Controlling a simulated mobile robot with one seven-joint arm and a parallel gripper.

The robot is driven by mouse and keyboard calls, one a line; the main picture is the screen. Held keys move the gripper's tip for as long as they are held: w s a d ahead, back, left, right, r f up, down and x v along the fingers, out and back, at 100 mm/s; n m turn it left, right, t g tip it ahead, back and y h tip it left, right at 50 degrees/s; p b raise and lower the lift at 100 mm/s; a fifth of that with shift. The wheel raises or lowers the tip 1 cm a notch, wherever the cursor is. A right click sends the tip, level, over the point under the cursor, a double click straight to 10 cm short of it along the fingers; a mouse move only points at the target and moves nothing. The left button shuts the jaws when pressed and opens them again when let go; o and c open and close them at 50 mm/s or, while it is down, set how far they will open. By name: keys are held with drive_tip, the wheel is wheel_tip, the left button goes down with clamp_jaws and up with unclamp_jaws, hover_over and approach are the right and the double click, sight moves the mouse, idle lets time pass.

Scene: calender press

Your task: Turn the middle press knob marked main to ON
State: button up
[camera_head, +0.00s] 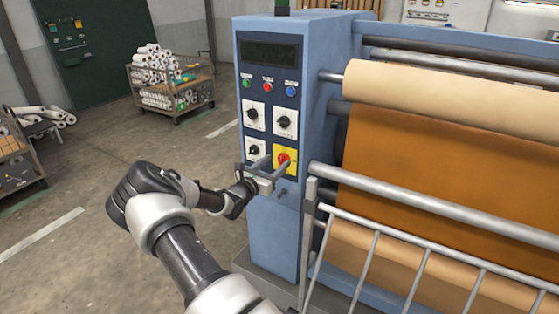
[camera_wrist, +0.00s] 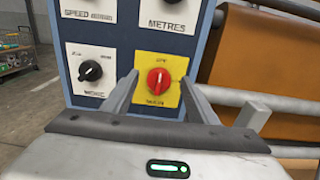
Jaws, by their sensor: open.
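The main knob is a red rotary switch (camera_head: 283,158) on a yellow square plate on the blue control panel (camera_head: 270,92). In the wrist view the red knob (camera_wrist: 158,81) shows between the fingers, its grip bar roughly upright. Small print sits above and below it on the yellow plate (camera_wrist: 172,63), too blurred to read surely. My gripper (camera_head: 276,163) is open in front of the plate. Its two fingers (camera_wrist: 159,88) point at the panel, one to each side of the knob. I cannot tell whether the fingertips reach the knob.
A black knob (camera_wrist: 90,71) on a white plate is just left of the yellow plate. Two more black knobs (camera_head: 252,113) (camera_head: 285,121) sit above, under small coloured buttons (camera_head: 267,87). A metal guard rail (camera_head: 390,200) and brown roll (camera_head: 440,95) stand to the right.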

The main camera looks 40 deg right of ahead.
sight(281, 158)
drive_tip(key=shift+x, duration=1.7)
drive_tip(key=c, duration=1)
